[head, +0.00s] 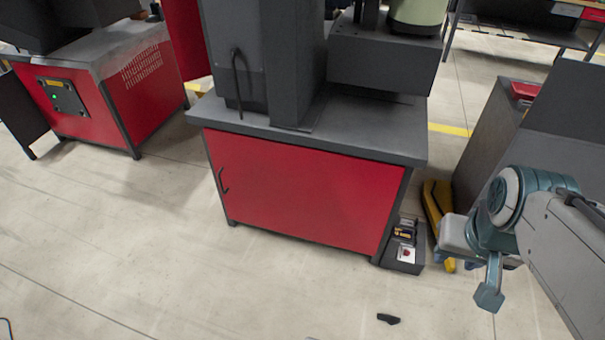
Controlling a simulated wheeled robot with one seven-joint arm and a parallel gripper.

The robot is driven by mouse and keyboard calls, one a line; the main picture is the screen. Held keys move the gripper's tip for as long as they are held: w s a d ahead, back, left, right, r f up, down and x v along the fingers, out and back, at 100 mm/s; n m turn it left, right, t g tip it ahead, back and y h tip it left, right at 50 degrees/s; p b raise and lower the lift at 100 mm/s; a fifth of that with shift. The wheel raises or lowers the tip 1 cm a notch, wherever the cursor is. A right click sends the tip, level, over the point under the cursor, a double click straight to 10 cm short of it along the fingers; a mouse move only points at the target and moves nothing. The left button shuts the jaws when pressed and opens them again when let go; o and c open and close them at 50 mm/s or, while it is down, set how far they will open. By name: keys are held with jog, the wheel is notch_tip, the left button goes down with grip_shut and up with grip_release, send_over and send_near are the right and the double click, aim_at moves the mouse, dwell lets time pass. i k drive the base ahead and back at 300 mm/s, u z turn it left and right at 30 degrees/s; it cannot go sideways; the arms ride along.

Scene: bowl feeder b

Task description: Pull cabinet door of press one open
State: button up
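The press (290,60) is a dark grey machine standing on a cabinet with a grey top. The cabinet door (305,195) is a flat red panel on the front, and it looks shut. Its handle (222,180) is a small dark bar near the door's left edge. My gripper (488,292), at the end of my grey and teal arm, is at the right, well apart from the door and handle. Its fingers do not show clearly, so I cannot tell if it is open. I see nothing held in it.
A dark box with a red button (406,254) stands at the cabinet's right front corner. A yellow pallet jack (436,205) is behind it. A small black object (388,319) lies on the floor. Another red cabinet (140,95) stands at the left. The floor before the door is clear.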

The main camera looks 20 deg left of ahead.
aim_at(329, 198)
jog(key=u, duration=0.3)
jog(key=k, duration=0.4)
jog(key=u, duration=1.65)
jog(key=i, duration=1.05)
jog(key=z, duration=0.6)
jog(key=i, duration=0.9)
jog(key=z, duration=0.7)
